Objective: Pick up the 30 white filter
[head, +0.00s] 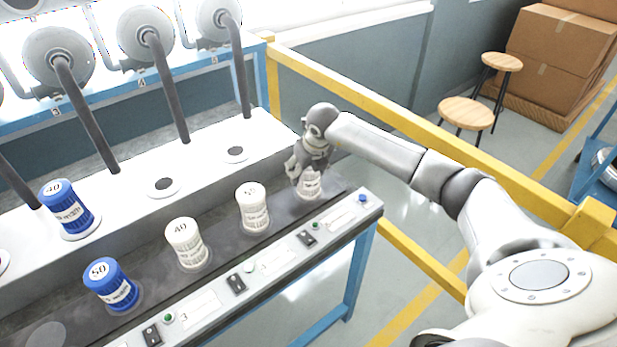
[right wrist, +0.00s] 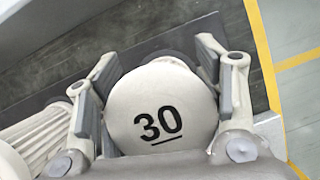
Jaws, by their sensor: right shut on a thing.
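The white filter marked 30 (right wrist: 160,108) sits between the two fingers of my right gripper (right wrist: 162,95), its round top facing the wrist camera. In the head view the same filter (head: 310,186) is at the right end of the dark strip, with my right gripper (head: 307,170) closed around its upper part from above. The gripper hides its top there. I cannot tell whether its base touches the strip. My left gripper is not in view.
A white filter (head: 253,214) stands just left of the gripped one. Farther left are a white filter marked 40 (head: 187,246), a blue filter marked 50 (head: 111,287) and a blue filter marked 40 (head: 68,210). Grey hoses (head: 168,90) rise behind. A yellow rail (head: 365,105) runs behind my arm.

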